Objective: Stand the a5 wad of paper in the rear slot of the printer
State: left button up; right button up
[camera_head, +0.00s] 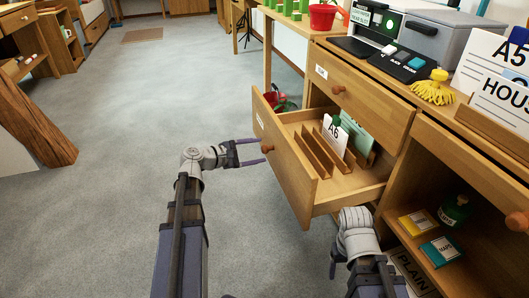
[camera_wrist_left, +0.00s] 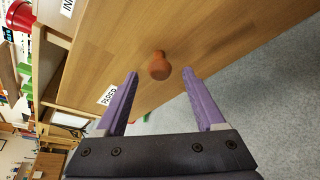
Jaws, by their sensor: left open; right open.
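A white wad marked A5 (camera_head: 490,62) stands at the right on the desk top, partly behind a white one marked HOUS. A grey machine (camera_head: 445,38), apparently the printer, stands at the back; its rear slot is not clear to see. My left gripper (camera_head: 262,153) is open at the front of the pulled-out drawer (camera_head: 285,165), fingers around the knob (camera_head: 267,148). In the left wrist view the knob (camera_wrist_left: 159,66) lies between the spread fingers. My right gripper (camera_head: 337,262) is low in front of the desk, mostly hidden by its own wrist; I see nothing held.
The drawer holds wooden dividers, a white A6 wad (camera_head: 335,136) and pale green paper (camera_head: 357,135). An open shelf (camera_head: 440,245) holds a green bottle and small boxes.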

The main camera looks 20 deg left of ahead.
aim_at(262, 150)
pick_arm(q)
jog(key=shift+b+x, duration=0.3)
jog(key=shift+x, duration=1.4)
jog(key=shift+c, duration=0.3)
jog(key=shift+s, duration=0.1)
grip_shut()
